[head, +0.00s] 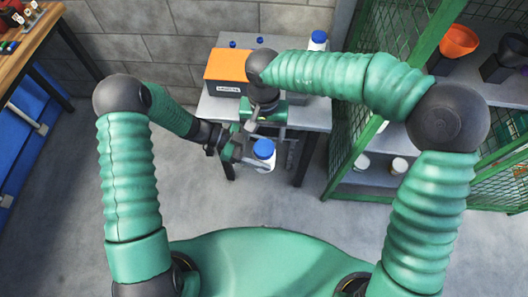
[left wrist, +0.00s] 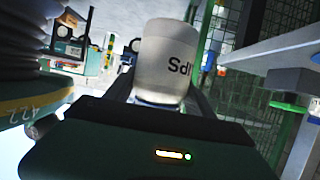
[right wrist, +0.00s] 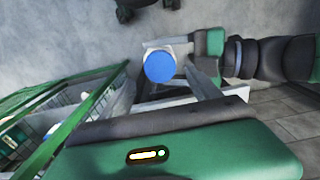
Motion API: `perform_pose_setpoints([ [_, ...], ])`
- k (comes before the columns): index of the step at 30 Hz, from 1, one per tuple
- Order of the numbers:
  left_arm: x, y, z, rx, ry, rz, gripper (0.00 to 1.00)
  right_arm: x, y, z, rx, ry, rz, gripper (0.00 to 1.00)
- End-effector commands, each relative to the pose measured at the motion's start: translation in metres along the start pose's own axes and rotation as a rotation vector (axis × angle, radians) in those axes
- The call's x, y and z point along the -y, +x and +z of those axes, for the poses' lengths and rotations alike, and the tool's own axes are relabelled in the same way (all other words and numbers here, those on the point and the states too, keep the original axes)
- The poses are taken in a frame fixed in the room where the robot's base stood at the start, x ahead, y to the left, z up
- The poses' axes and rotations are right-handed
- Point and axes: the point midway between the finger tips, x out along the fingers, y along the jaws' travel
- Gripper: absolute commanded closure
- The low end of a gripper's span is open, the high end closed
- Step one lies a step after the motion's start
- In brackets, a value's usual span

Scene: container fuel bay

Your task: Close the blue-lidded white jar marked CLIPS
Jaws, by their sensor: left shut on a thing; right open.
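The white jar (head: 264,165) with its blue lid (head: 263,149) is upright in the head view, held in the air in front of the grey table. My left gripper (head: 246,160) is shut on the jar's body from the left. In the left wrist view the jar (left wrist: 166,62) appears upside down, with part of its dark lettering showing. My right gripper (head: 266,133) is open just beyond and above the lid. In the right wrist view the blue lid (right wrist: 160,66) lies between or beyond the open fingers, with no clear contact. I cannot tell how tightly the lid sits.
The grey table (head: 312,112) holds a labelled orange-topped box (head: 228,66), another blue-lidded white jar (head: 317,40) and small blue-capped items. A green mesh cabinet (head: 350,130) with shelves stands close on the right. A wooden bench (head: 38,35) is at the far left. The floor between is clear.

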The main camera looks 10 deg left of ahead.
Motion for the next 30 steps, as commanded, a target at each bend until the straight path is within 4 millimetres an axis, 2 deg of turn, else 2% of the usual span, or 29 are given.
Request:
perform_pose_setpoints([
  [6, 0.000, 0.000, -0.001, -0.001, 0.000, 0.000, 1.00, 0.000, 0.038, 0.001, 0.002, -0.003, 0.001, 0.28],
  [10, 0.000, 0.000, -0.001, -0.001, 0.000, 0.000, 1.00, 0.000, 0.055, 0.001, 0.000, -0.002, 0.001, 0.28],
  [15, 0.000, 0.000, -0.001, -0.001, 0.001, 0.000, 1.00, 0.000, 0.063, 0.000, -0.001, 0.000, 0.000, 0.28],
  [21, 0.000, 0.000, -0.001, -0.001, 0.001, 0.000, 1.00, 0.000, 0.063, 0.000, -0.001, 0.000, 0.000, 0.28],
  [30, 0.000, 0.000, -0.001, -0.001, 0.000, 0.000, 1.00, 0.000, 0.063, 0.000, -0.001, 0.000, 0.000, 0.66],
])
